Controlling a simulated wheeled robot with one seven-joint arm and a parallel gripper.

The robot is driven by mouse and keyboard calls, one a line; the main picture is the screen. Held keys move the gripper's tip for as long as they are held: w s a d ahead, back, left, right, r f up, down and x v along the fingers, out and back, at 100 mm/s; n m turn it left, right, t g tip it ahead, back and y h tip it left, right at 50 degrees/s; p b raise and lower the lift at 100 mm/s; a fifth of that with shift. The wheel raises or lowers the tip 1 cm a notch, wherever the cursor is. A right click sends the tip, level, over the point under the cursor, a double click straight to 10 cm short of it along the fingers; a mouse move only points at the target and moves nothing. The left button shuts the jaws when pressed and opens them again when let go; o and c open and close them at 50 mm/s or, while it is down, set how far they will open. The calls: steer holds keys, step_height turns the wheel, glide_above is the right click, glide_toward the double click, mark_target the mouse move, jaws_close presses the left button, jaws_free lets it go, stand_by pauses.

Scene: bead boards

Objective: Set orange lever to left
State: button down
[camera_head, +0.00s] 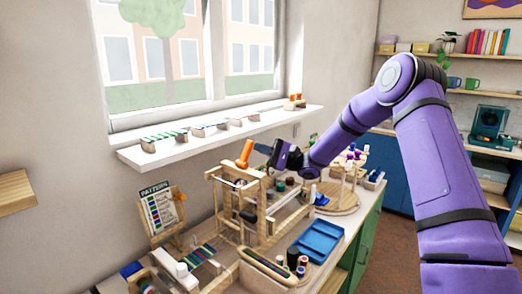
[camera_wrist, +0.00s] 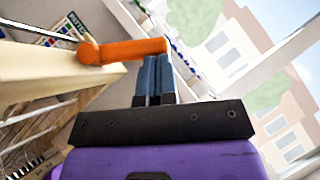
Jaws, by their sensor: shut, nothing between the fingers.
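The orange lever (camera_head: 245,152) stands up from the top of a wooden loom-like frame (camera_head: 262,212), its upper end tilted a little to the right. In the wrist view the lever (camera_wrist: 122,50) runs across the picture from a round hub at its left end, beside a pale wooden beam. My gripper (camera_head: 264,149) is just right of the lever in the head view. In the wrist view its blue-grey fingers (camera_wrist: 156,60) are shut and empty, close by the lever's free end. I cannot tell whether they touch it.
A pattern card (camera_head: 158,208) on a stand is left of the frame. A blue tray (camera_head: 318,240) lies to its right. A white window shelf (camera_head: 215,138) with small bead boards runs behind. Jars and spools crowd the bench beneath my arm.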

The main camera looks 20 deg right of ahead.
mark_target(249, 141)
steer(key=shift+a+r+n+g, duration=0.1)
steer(key=shift+r+n+g, duration=0.05)
steer(key=shift+n+g, duration=0.2)
steer(key=shift+s+a+r+n+g+h, duration=0.25)
steer(key=shift+r+n+h, duration=0.15)
steer(key=shift+n, duration=0.15)
steer(key=shift+s+a+r+n+g+h, duration=0.1)
steer(key=shift+a+r+n+g+h, duration=0.15)
steer(key=shift+n+h, duration=0.2)
steer(key=a+n+h, duration=0.1)
steer(key=s+a+r+n+h, duration=0.1)
steer(key=n+h, duration=0.1)
steer(key=s+a+r+n+g+h, duration=0.1)
steer(key=n+h, duration=0.1)
steer(key=shift+s+a+r, duration=0.1)
steer(key=shift+s+a, duration=0.1)
steer(key=shift+a, duration=0.05)
steer(key=shift+s+a+n+t+h, duration=0.15)
steer(key=shift+s+a+n+h, duration=0.2)
steer(key=shift+a+n+h, duration=0.25)
steer(key=shift+s+a+n+t+h, duration=0.1)
steer(key=shift+s+a+n+h, duration=0.3)
steer(key=shift+n+h, duration=0.25)
steer(key=shift+a, duration=0.1)
